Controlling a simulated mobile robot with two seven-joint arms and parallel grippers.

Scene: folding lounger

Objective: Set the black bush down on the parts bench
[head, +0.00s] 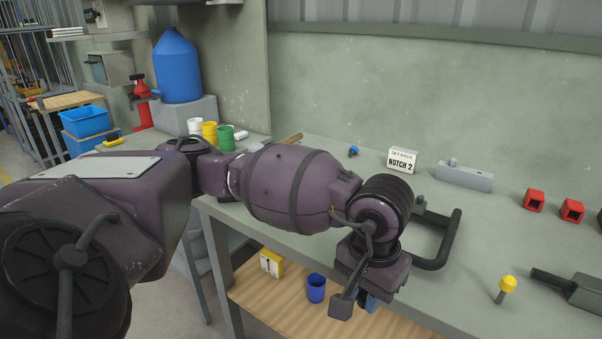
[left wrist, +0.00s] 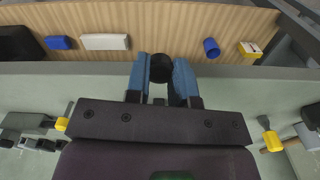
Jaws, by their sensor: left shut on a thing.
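My left gripper (head: 368,302) reaches down at the front edge of the parts bench (head: 480,215), mostly hidden by its own wrist in the head view. In the left wrist view its two blue fingers (left wrist: 162,75) are shut on the round black bush (left wrist: 161,67). The bush appears in front of the bench's front edge and the lower wooden shelf; its height over them is hard to tell. The bush is hidden in the head view. My right gripper is not in view.
A black U-shaped bar (head: 450,242) lies on the bench beside my wrist. Red blocks (head: 534,200), a grey block (head: 464,177), a "NOTCH 2" sign (head: 402,160) and a yellow-topped pin (head: 507,286) stand around. The shelf below holds a blue cup (head: 316,288) and yellow box (head: 271,262).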

